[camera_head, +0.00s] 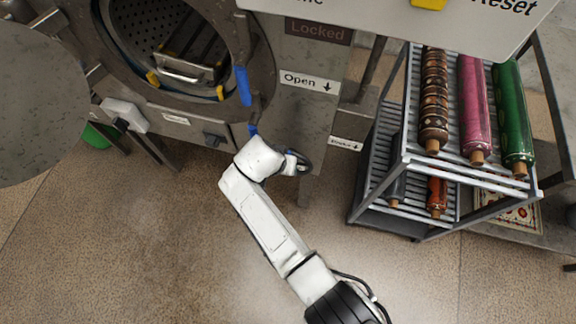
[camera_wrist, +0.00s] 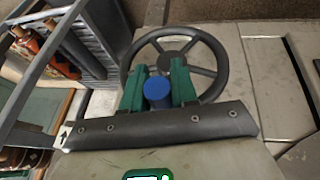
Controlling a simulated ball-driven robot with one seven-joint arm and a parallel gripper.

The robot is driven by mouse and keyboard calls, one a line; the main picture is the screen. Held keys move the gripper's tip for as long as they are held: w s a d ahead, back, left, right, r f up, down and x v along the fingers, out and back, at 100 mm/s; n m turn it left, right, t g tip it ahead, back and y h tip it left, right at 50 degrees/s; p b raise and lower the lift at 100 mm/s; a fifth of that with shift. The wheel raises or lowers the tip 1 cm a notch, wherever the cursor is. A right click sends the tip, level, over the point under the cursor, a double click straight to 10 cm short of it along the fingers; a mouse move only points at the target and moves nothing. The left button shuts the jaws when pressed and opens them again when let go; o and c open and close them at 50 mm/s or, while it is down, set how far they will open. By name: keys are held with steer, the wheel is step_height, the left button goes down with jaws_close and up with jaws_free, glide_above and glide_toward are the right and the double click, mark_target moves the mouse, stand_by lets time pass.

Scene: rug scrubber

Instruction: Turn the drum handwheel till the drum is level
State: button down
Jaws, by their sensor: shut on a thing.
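The drum handwheel (camera_wrist: 215,52) is a dark spoked ring on the machine in the wrist view. A blue knob (camera_wrist: 158,86) stands at its near side. The green fingers of my gripper (camera_wrist: 158,92) are closed on either side of this knob. In the head view my white wrist is at the machine's lower front, and the wheel is mostly hidden. The drum (camera_head: 140,25) shows through the round opening as a perforated metal wall. A slatted metal rack with yellow parts (camera_head: 185,70) sits inside it, slanted in the picture. I cannot tell if the drum is level.
The round door (camera_head: 35,105) stands open at left. A blue-gripped lever (camera_head: 243,86) is right of the opening, near the "Open" label (camera_head: 309,81). A dark shelf rack (camera_head: 405,160) with rolled rugs stands at right. The floor in front is clear.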

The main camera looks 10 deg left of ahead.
steer(key=shift+f, duration=0.1)
stand_by(0.3)
steer(key=c, duration=1)
jaws_free()
steer(key=p+v, duration=0.1)
steer(key=v, duration=0.9)
steer(key=shift+s+a+r+p, duration=0.15)
steer(key=shift+s+r+p, duration=0.05)
steer(key=shift+r+p, duration=0.15)
